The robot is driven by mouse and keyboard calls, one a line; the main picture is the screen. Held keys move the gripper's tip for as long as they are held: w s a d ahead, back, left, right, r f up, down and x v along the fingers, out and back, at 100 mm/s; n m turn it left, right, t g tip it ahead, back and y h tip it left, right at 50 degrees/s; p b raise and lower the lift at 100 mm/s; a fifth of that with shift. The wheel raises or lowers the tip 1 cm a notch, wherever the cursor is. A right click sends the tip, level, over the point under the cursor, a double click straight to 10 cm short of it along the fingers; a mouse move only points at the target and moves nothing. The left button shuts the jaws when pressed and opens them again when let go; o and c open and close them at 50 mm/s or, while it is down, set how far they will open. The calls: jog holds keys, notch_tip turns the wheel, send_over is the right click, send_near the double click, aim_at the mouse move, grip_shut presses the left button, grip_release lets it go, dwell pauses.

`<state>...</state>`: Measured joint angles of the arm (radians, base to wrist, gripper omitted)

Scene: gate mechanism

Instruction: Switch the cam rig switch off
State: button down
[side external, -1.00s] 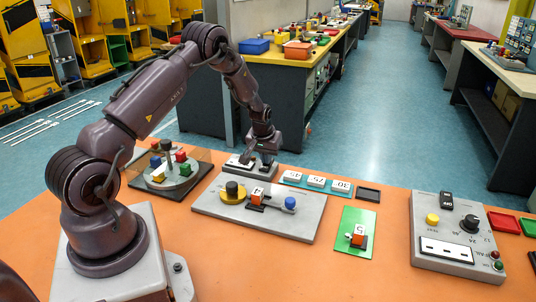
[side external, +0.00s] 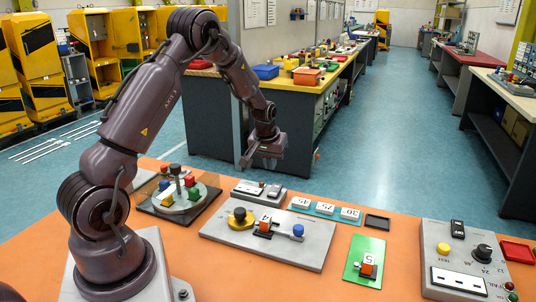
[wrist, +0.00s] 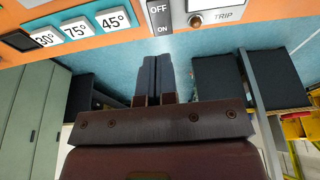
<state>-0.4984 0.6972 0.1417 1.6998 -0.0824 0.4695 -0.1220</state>
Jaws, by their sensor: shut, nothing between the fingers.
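The cam rig (side external: 290,254) is a grey plate with a yellow cam under a black knob, an orange block marked 4 and a blue knob. A low grey switch box (side external: 243,193) sits behind it. The wrist view shows the box's black switch (wrist: 160,17), marked OFF and ON, at the top edge, partly cut off. A TRIP label and a round metal part are beside it. Which way the switch is set, I cannot tell. My gripper (side external: 262,164) is shut and empty, raised above and apart from the box. Its fingers show in the wrist view (wrist: 160,62).
Angle tiles (side external: 325,208) lie on a blue strip right of the box. A round turntable with coloured blocks (side external: 181,202) stands left. A green plate (side external: 364,262) and a grey control panel (side external: 447,243) are at right. Bare orange table lies between them.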

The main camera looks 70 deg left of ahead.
jog(key=shift+s+d+v, duration=0.15)
jog(key=shift+v, duration=0.9)
jog(key=shift+s+d+v, duration=0.2)
jog(key=shift+v, duration=0.85)
jog(key=shift+f, duration=0.1)
jog(key=s+d+r+m+t, duration=0.1)
jog(key=s+d+r+m, duration=0.2)
jog(key=d, duration=0.6)
jog(key=s+d+r+m+t+h, duration=0.1)
jog(key=s+d+r+m, duration=0.2)
jog(key=s+d+r, duration=0.5)
jog(key=s+d+r+m+t+h, duration=0.1)
jog(key=s+d+r+m, duration=0.2)
jog(key=s+d+r, duration=0.3)
jog(key=s+d, duration=0.1)
jog(key=d, duration=0.2)
jog(key=shift+s+d+r, duration=0.15)
jog(key=shift+d+r, duration=0.1)
jog(key=shift+d, duration=0.1)
